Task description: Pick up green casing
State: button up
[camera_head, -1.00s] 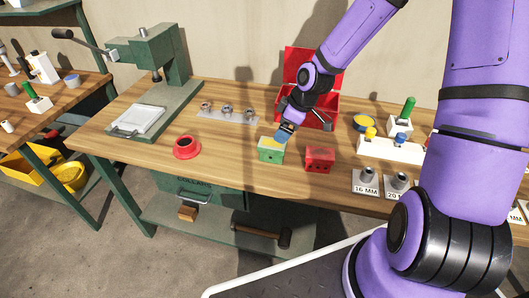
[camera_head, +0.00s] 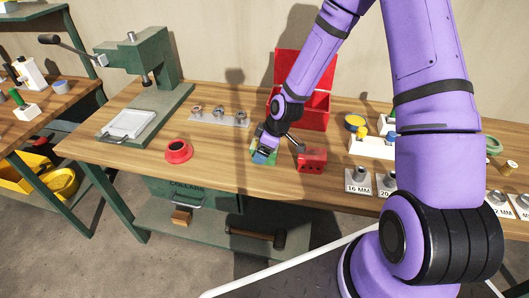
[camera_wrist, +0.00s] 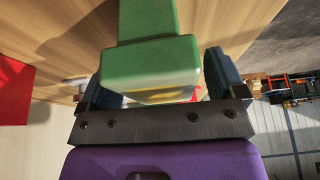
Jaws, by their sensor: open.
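The green casing (camera_wrist: 150,65) is a small green block on the wooden bench, and yellow shows along its near edge in the wrist view. My gripper (camera_wrist: 163,75) is open around it, with one blue-grey finger on each side. There is a visible gap at the right finger; contact at the left finger is hard to tell. In the head view my gripper (camera_head: 262,155) is down at the casing and hides most of it.
A red casing (camera_head: 312,161) stands close on the right. Behind is an open red toolbox (camera_head: 312,110). A red ring-shaped part (camera_head: 178,152) lies left, with clear bench between. A green press (camera_head: 140,65) stands at far left.

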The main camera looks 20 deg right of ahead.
jog(key=shift+a+f, duration=0.1)
jog(key=shift+f, duration=0.25)
jog(key=shift+c, duration=0.2)
jog(key=c, duration=1.4)
